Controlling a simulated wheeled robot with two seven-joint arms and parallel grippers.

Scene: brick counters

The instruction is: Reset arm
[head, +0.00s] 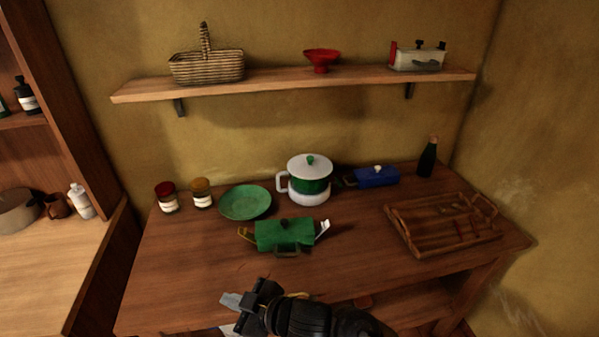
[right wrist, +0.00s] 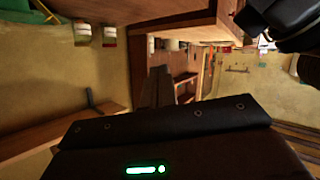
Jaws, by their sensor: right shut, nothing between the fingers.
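My right gripper (head: 232,299) is at the front edge of the wooden table, low in the head view, with its arm coming in from the bottom. Its fingers are shut and hold nothing. It is apart from the green lidded dish (head: 284,235), which sits farther back on the table. In the right wrist view, a dark part of my own arm or gripper shows at the top right. My left gripper is not in view.
The wooden table (head: 190,270) holds a green plate (head: 245,202), a white and green pot (head: 309,180), two jars, a blue box (head: 377,177), a dark bottle (head: 428,158) and a wooden tray (head: 397,229). Its front left is clear. A wall shelf (head: 290,83) hangs above.

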